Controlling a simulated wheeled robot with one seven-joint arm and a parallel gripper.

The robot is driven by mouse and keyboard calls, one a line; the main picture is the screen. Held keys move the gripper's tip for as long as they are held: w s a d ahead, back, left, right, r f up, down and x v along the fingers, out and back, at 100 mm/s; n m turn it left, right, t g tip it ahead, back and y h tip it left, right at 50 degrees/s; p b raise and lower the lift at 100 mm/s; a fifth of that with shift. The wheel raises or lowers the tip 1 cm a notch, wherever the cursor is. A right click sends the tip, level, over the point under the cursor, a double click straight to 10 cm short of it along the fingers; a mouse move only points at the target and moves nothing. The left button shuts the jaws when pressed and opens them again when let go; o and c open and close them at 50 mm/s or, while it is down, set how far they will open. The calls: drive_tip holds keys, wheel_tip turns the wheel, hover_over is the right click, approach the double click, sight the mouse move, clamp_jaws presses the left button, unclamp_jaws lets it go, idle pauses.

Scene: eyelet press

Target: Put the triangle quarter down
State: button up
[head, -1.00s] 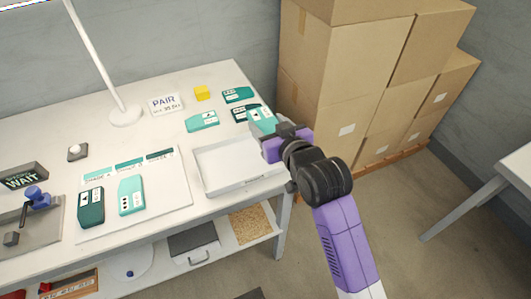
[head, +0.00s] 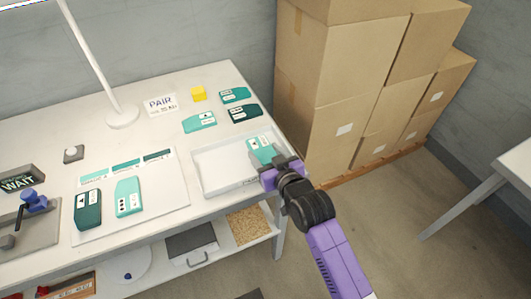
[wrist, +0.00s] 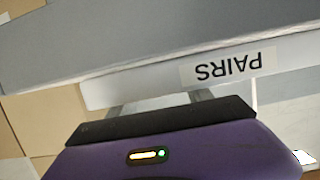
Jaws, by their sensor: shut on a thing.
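My gripper (head: 262,166) is shut on a teal quarter (head: 261,148) with a white label, at the right part of the white tray (head: 203,179). I take this piece to be the triangle quarter; its mark is too small to read. In the head view I cannot tell whether it touches the tray floor or hangs just above. In the wrist view my gripper fingers (wrist: 165,104) show in front of the tray wall with an upside-down PAIRS label (wrist: 228,67); the held piece does not show there.
Behind the tray lie a teal piece (head: 200,122), another teal piece (head: 235,95), a dark teal piece (head: 245,112) and a yellow block (head: 199,93). Two more pieces (head: 88,209) (head: 129,197) lie on the white board left. Cardboard boxes (head: 335,90) stand right of the table.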

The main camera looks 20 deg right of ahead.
drive_tip(key=shift+f, duration=0.15)
drive_tip(key=o, duration=1.3)
drive_tip(key=shift+o, duration=0.2)
drive_tip(key=shift+s, duration=0.1)
drive_tip(key=v, duration=1.2)
